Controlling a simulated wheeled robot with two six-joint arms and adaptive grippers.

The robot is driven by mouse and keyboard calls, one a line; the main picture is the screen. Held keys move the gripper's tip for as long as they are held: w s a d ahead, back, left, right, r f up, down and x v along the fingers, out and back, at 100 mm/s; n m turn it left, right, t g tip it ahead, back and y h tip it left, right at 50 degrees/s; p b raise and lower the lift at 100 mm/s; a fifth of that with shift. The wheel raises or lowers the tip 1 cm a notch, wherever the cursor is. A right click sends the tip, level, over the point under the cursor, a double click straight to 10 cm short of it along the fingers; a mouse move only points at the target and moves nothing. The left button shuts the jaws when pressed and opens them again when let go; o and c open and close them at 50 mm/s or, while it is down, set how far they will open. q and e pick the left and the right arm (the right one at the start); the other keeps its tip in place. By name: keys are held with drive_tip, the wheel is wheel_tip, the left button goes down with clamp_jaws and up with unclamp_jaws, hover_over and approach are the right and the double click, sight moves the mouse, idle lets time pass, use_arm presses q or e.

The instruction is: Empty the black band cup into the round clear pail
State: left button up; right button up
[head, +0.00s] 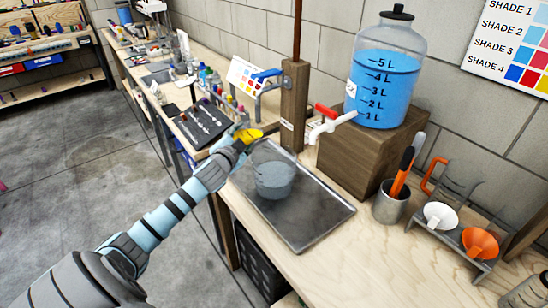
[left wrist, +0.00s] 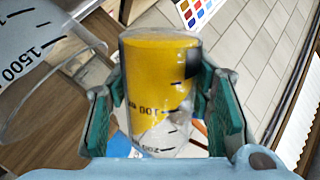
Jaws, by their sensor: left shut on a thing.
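My left gripper (head: 243,138) is shut on a clear cup with yellow contents (left wrist: 160,75). Its green-padded fingers (left wrist: 163,112) press both sides in the left wrist view. The cup has printed marks and a black patch on one side; whether this is a full band cannot be told. Its yellow shows in the head view (head: 250,134), beside and a little above the pail's rim. The round clear pail (head: 273,175) stands upright on a metal tray (head: 312,222). It also shows in the left wrist view (left wrist: 40,55). My right gripper is not in view.
A blue-filled jug (head: 385,85) with a red-handled tap stands on a wooden block (head: 365,150) behind the tray. A metal cup of tools (head: 390,203) and a rack with white and orange funnels (head: 480,243) stand right. The tray's front is bare.

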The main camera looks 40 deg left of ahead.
use_arm(q)
drive_tip(key=shift+a+f+m+g+y+b, duration=0.1)
drive_tip(key=shift+f+m+g+y+b, duration=0.15)
drive_tip(key=shift+m, duration=0.35)
drive_tip(key=shift+f+m+g+y+b, duration=0.15)
drive_tip(key=shift+m+y+b, duration=0.15)
drive_tip(key=shift+m, duration=0.3)
idle(1.6)
drive_tip(key=shift+r+m, duration=0.5)
drive_tip(key=shift+m, duration=0.2)
idle(1.6)
drive_tip(key=shift+w+d+f+m+g+y+p, duration=0.2)
drive_tip(key=shift+w+d+m+p, duration=0.1)
drive_tip(key=shift+d+p, duration=0.1)
drive_tip(key=shift+w+d+f+m+g+y+p, duration=0.1)
drive_tip(key=shift+w+d+m+g+y+p, duration=0.1)
drive_tip(key=shift+d+m+p, duration=0.15)
idle(1.3)
drive_tip(key=shift+d+r+m+p, duration=0.1)
drive_tip(key=shift+r+m+p, duration=0.15)
drive_tip(key=shift+p, duration=0.25)
idle(0.4)
